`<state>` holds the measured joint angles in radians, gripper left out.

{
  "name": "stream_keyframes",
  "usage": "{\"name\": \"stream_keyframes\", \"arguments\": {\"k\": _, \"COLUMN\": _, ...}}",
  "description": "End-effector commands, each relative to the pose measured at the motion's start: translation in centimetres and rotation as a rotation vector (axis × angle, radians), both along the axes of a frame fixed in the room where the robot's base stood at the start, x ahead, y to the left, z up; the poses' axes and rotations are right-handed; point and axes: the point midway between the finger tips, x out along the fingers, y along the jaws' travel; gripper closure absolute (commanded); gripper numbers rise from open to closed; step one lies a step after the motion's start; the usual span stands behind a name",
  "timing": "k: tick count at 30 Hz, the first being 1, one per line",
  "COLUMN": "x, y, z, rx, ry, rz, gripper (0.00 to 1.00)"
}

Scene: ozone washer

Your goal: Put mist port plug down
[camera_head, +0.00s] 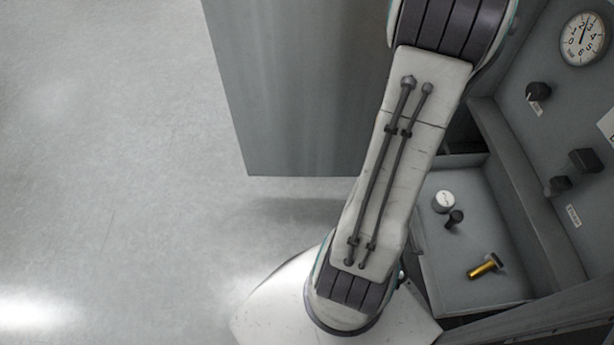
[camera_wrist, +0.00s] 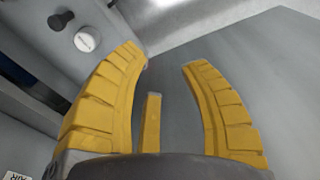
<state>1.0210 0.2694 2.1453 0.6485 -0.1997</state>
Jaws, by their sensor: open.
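My gripper (camera_wrist: 170,65) shows in the wrist view with its yellow ribbed fingers spread apart. A narrow yellow piece (camera_wrist: 152,122) stands between them; it looks like a third finger. No plug shows between the fingertips. In the head view a brass cylinder with a dark end (camera_head: 485,266) lies on its side on a grey tray (camera_head: 460,290). A white round cap (camera_head: 443,202) and a small black piece (camera_head: 454,218) are farther back on this tray. I cannot tell which of these is the mist port plug. The gripper is hidden in the head view.
A grey panel (camera_head: 520,130) with a dial gauge (camera_head: 585,38) and black knobs (camera_head: 538,92) rises at the right of the tray. A tall grey cabinet (camera_head: 295,100) stands behind my arm. The floor (camera_head: 110,150) at left is clear.

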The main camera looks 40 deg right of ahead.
Motion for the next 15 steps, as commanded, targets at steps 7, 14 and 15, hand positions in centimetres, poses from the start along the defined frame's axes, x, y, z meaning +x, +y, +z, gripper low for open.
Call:
{"name": "stream_keyframes", "arguments": {"k": 7, "x": 5.2, "y": 12.7, "z": 5.6, "rx": -0.037, "ry": -0.045, "rz": 0.326, "gripper": 0.61}}
{"name": "stream_keyframes", "arguments": {"k": 14, "x": 4.1, "y": 22.4, "z": 8.3, "rx": -0.048, "ry": -0.090, "rz": 0.584, "gripper": 0.61}}
{"name": "stream_keyframes", "arguments": {"k": 15, "x": 3.7, "y": 23.6, "z": 8.6, "rx": -0.048, "ry": -0.097, "rz": 0.619, "gripper": 0.61}}
